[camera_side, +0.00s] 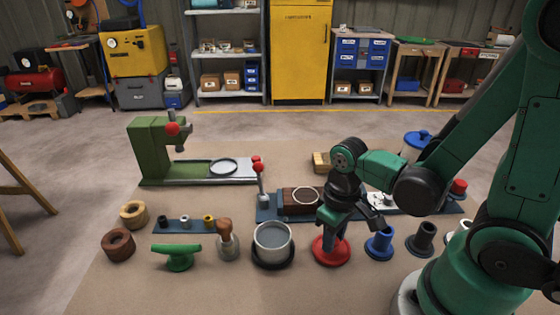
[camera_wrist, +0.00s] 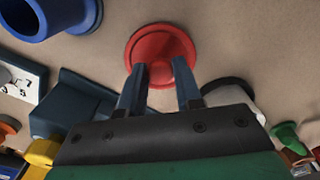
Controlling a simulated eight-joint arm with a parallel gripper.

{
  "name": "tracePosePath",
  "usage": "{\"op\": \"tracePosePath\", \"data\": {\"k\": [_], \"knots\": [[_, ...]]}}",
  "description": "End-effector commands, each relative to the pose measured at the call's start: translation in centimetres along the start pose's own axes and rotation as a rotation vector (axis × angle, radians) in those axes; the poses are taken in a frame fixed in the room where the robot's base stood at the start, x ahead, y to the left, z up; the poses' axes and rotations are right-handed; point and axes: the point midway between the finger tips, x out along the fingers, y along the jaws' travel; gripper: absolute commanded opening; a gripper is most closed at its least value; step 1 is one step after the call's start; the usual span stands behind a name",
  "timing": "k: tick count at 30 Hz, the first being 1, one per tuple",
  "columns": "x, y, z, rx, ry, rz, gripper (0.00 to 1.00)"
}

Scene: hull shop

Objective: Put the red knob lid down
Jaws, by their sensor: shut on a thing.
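The red knob lid (camera_side: 331,252) is a round red disc with a knob in its middle. In the side view it is at mat level in the front row, between a grey pot (camera_side: 272,243) and a blue hollow part (camera_side: 379,243). My gripper (camera_side: 331,231) points down over the lid. In the wrist view the lid (camera_wrist: 161,40) lies flat to the camera, and my gripper's (camera_wrist: 160,82) two fingers close on its knob from both sides. I cannot tell whether the disc touches the mat or hangs just above it.
The pot, open at the top, stands close left of the lid. Right of the blue part is a dark hollow part (camera_side: 421,238). Behind stands a blue-based fixture (camera_side: 268,208) with a red-knobbed lever. The mat in front of the lid is clear.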

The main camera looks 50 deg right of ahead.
Motion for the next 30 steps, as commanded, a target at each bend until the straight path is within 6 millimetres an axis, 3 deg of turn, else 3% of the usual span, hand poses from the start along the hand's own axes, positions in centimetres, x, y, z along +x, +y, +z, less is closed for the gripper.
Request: {"op": "tracePosePath", "data": {"k": [1, 2, 5, 19, 30], "knots": [[0.0, 0.0, 0.0, 0.000, 0.000, 0.000, 0.00], [0.0, 0.0, 0.0, 0.000, 0.000, 0.000, 0.32], [0.0, 0.0, 0.0, 0.000, 0.000, 0.000, 0.60], [-0.5, 0.0, 0.0, 0.000, 0.000, 0.000, 0.61], [-3.8, 0.0, 0.0, 0.000, 0.000, 0.000, 0.61]]}}
